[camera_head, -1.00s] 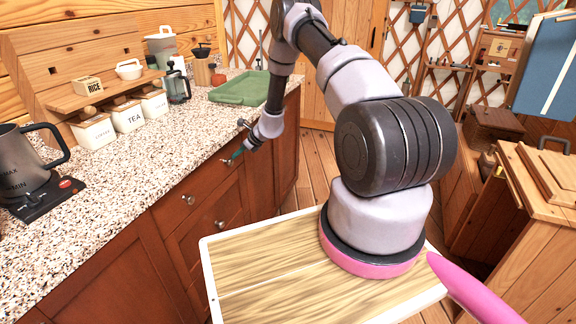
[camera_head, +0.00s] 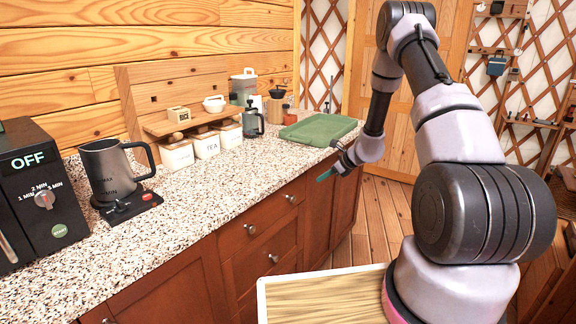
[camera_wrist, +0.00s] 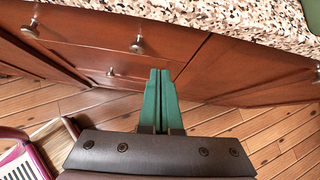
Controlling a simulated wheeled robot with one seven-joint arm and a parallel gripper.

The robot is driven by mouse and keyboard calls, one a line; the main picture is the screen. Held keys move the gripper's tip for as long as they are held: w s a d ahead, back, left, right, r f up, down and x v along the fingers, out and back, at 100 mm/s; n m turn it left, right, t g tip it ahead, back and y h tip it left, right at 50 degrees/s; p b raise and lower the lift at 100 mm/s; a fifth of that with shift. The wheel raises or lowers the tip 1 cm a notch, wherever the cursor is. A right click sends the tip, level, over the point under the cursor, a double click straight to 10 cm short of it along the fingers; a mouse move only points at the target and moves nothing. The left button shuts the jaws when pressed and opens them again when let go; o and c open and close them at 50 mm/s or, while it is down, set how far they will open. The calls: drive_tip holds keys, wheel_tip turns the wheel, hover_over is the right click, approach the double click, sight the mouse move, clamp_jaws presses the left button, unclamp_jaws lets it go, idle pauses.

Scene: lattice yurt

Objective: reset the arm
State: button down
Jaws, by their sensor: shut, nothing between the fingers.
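My gripper (camera_head: 326,175) is at the end of my bent arm, in front of the red-brown cabinet and just below the counter edge. In the wrist view, its two green fingers (camera_wrist: 160,88) are pressed together with nothing between them. They point toward the cabinet drawers (camera_wrist: 100,45) and the plank floor, apart from both.
The speckled counter (camera_head: 200,205) runs along the left. It holds a black appliance reading OFF (camera_head: 40,190), a kettle (camera_head: 108,172), labelled canisters (camera_head: 205,145), a French press (camera_head: 252,120) and a green tray (camera_head: 318,130). Drawer knobs (camera_head: 250,229) stick out. Floor (camera_head: 380,225) shows at right.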

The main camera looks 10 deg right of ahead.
drive_tip(key=s+a+r+n, duration=0.2)
drive_tip(key=s+r+n, duration=0.2)
drive_tip(key=r, duration=0.6)
drive_tip(key=s+a+r+n+g, duration=0.15)
drive_tip(key=s+r+n, duration=0.25)
drive_tip(key=r, duration=0.6)
drive_tip(key=s+a+r+n, duration=0.3)
drive_tip(key=s+r, duration=0.2)
drive_tip(key=r, duration=0.5)
drive_tip(key=s+d+r+n+t+h, duration=0.1)
drive_tip(key=s+r+n, duration=0.4)
drive_tip(key=s, duration=0.7)
drive_tip(key=s+d+r+n+t+h, duration=0.1)
drive_tip(key=s+d+r+n+h, duration=0.2)
drive_tip(key=s+r, duration=0.4)
drive_tip(key=s+d+n, duration=0.1)
drive_tip(key=s+n, duration=0.1)
drive_tip(key=s, duration=0.4)
drive_tip(key=shift+s+n+h, duration=0.2)
drive_tip(key=shift+n+h, duration=0.1)
drive_tip(key=shift+t, duration=0.25)
